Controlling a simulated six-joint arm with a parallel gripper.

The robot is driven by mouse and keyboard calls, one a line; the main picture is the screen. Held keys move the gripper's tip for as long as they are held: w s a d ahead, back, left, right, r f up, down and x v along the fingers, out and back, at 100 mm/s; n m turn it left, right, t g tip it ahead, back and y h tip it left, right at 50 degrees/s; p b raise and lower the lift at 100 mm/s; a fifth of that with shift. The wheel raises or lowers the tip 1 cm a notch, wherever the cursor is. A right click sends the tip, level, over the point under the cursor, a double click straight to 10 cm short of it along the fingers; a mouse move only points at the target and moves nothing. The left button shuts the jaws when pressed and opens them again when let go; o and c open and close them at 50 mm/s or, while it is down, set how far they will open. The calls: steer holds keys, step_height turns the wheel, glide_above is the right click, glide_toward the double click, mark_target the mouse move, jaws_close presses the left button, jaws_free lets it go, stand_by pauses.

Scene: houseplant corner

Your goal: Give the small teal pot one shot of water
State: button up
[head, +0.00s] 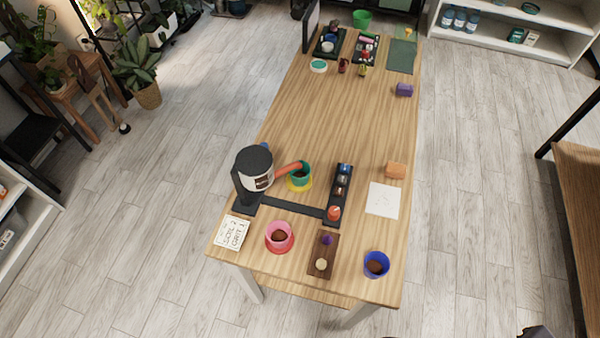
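A small teal pot (301,181) with dark soil stands on a yellow saucer (291,187) near the middle of the table. A dispenser with a black top and a white labelled body (258,180) stands to its left. Its orange spout (287,168) reaches right, with its tip over or close to the teal pot's rim. No water is visible. A black strip (293,208) runs from the dispenser's base to a black rack (331,200) with several small round items and an orange-red knob (334,212) at its near end. My gripper is not in view.
A pink pot (279,229) on a red saucer, a wooden tray (315,271) and a blue pot (376,264) stand at the near end. A written card (232,232) lies left, a white paper (382,199) and an orange block (395,170) right. The table's middle is clear.

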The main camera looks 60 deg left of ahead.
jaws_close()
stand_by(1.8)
